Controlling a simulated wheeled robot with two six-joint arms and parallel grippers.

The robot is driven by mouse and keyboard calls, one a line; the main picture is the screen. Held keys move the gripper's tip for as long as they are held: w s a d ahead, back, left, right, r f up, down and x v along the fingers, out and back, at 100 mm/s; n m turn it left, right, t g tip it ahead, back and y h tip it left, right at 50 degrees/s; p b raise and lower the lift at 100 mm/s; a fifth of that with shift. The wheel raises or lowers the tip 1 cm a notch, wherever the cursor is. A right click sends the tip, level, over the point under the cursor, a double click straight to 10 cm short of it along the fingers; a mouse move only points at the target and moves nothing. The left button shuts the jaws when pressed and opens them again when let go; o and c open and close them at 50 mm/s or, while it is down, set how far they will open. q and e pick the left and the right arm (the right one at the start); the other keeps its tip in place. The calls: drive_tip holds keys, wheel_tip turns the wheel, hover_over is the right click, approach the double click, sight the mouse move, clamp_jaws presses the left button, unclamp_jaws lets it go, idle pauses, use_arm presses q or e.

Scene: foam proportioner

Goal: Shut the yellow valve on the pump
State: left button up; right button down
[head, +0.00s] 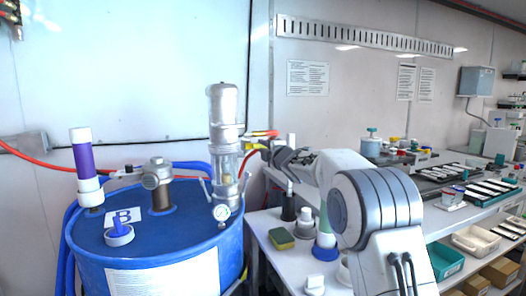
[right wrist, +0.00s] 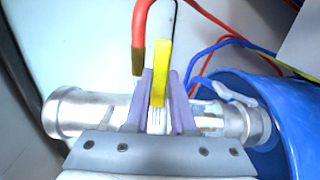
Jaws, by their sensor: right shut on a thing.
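The pump (head: 223,105) is a silver and clear cylinder standing upright on the blue drum; in the right wrist view its metal body (right wrist: 80,112) lies across the picture. The yellow valve handle (right wrist: 160,72) is a flat lever at the pump's side. My right gripper (right wrist: 160,105) has its two purple fingers on either side of the handle and is shut on it. In the head view my right gripper (head: 267,149) reaches the pump from the right, and little of the handle can be made out. My left gripper is not in view.
A red hose (right wrist: 140,30) runs close by the handle. A bench with a sponge (head: 281,238) and bottles stands right of the drum.

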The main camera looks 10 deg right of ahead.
drive_tip(key=shift+a, duration=0.1)
idle(0.3)
drive_tip(key=c, duration=0.7)
unclamp_jaws()
drive_tip(key=shift+c, duration=0.2)
drive_tip(key=shift+s, duration=0.2)
drive_tip(key=s+d+b, duration=0.2)
drive_tip(key=s+b, duration=0.1)
drive_tip(key=s, duration=0.7)
